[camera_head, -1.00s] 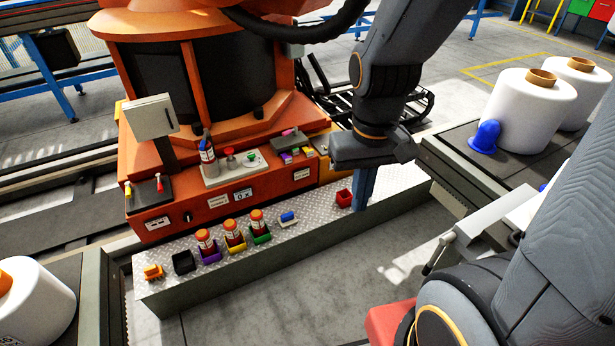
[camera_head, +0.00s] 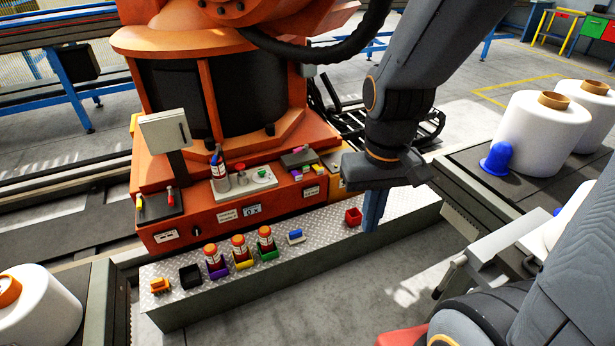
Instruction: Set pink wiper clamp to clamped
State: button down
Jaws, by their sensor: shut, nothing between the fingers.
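A small pink piece (camera_head: 307,169), which looks like the pink wiper clamp, sits at the right end of the orange machine's front ledge, by a dark grey block (camera_head: 299,158). It is too small to tell whether it is clamped. Yellow and purple pieces lie close beside it. My gripper (camera_head: 372,222) points down to the right of the ledge, with its narrow blue fingers shut and empty. It is apart from the pink piece, and appears just right of the red box.
A metal-topped bench (camera_head: 325,230) holds a red box (camera_head: 353,216), a blue-and-white piece (camera_head: 295,236), several orange-capped bottles and a black tray (camera_head: 190,276). A grey screen (camera_head: 165,130) stands at the ledge's left. White bobbins (camera_head: 542,133) stand at the right.

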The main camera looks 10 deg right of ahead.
aim_at(306, 147)
jog(key=k, duration=0.65)
jog(key=u, duration=0.35)
jog(key=i, duration=1.7)
jog(key=z, duration=0.45)
